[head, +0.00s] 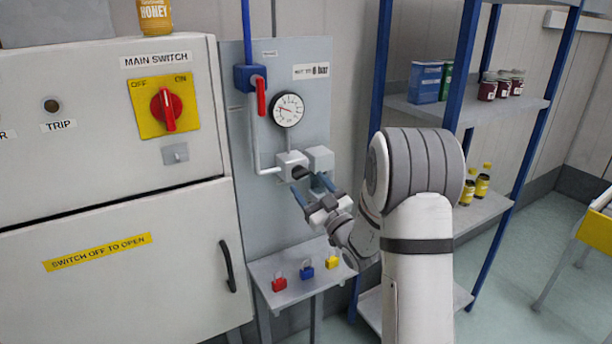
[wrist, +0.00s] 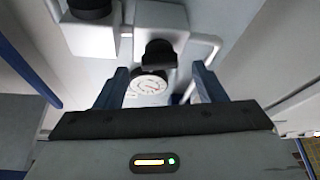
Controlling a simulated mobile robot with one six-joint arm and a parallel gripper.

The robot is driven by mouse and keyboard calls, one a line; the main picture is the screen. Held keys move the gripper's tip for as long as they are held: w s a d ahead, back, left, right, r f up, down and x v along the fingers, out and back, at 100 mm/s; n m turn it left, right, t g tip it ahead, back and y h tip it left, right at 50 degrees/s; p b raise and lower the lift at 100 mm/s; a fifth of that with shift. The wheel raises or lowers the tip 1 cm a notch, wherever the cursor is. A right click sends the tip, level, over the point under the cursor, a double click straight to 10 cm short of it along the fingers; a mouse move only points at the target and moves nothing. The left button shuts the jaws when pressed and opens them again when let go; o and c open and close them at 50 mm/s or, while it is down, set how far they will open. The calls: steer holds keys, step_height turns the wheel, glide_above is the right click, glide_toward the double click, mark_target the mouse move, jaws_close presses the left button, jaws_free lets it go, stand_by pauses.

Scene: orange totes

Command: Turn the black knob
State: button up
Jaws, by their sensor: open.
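A black knob (head: 299,172) sits on the front of a light grey box (head: 286,160) below the gauge on the wall panel. In the wrist view the black knob (wrist: 158,53) shows just ahead of and between the fingertips, with gaps on both sides. My gripper (head: 308,184) is open and empty, its two blue-grey fingers pointing at the knob; it also shows in the wrist view (wrist: 160,72). A second grey box (head: 320,157) is beside the first; a second dark knob (wrist: 88,6) shows on it in the wrist view, cut off by the frame edge.
A round gauge (head: 287,109) and a red-handled valve (head: 261,96) are above. A small shelf (head: 300,288) with red, blue and yellow padlocks is below. A white cabinet (head: 90,250) with a red main switch (head: 166,109) stands left, a blue-post rack (head: 461,60) right.

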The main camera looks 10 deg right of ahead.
mark_target(304, 177)
steer(key=shift+p+x, duration=0.35)
steer(key=shift+x, duration=1.25)
steer(key=shift+c, duration=0.3)
steer(key=c, duration=0.9)
